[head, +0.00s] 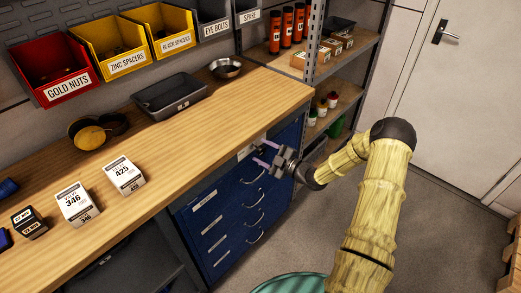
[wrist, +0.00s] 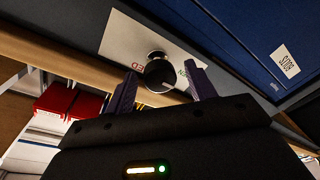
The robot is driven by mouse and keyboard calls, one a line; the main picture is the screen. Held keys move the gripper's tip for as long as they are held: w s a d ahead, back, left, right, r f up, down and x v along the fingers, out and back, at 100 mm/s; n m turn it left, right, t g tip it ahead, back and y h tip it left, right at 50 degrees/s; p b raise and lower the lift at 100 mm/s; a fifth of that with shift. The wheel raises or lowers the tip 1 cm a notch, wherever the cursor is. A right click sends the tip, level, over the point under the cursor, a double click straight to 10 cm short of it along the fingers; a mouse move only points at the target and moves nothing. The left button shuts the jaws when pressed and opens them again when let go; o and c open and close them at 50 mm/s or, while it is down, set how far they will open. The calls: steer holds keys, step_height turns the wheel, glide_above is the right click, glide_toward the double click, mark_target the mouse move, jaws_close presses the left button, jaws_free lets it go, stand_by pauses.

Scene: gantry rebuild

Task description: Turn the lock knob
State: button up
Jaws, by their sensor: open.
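The lock knob (wrist: 158,74) is a dark round knob on a silver stem. It stands on a white lettered plate (wrist: 128,37) in the wrist view, under the edge of the bench. My gripper (wrist: 163,88) is open, its two purple fingers one on each side of the knob in the picture. I cannot tell whether they touch it. In the head view my gripper (head: 262,154) is at the top of the blue drawer cabinet (head: 197,228), just below the bench edge. The knob cannot be made out there.
The wooden workbench (head: 200,128) overhangs close above my gripper. Small boxes (head: 124,176), a grey tray (head: 170,94) and a metal bowl (head: 226,68) stand on it. Drawer handles (head: 253,177) stick out below my gripper. A shelf rack (head: 335,80) is behind.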

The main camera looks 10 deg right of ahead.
steer(key=shift+x, duration=0.8)
steer(key=c, duration=1)
steer(key=shift+o, duration=0.2)
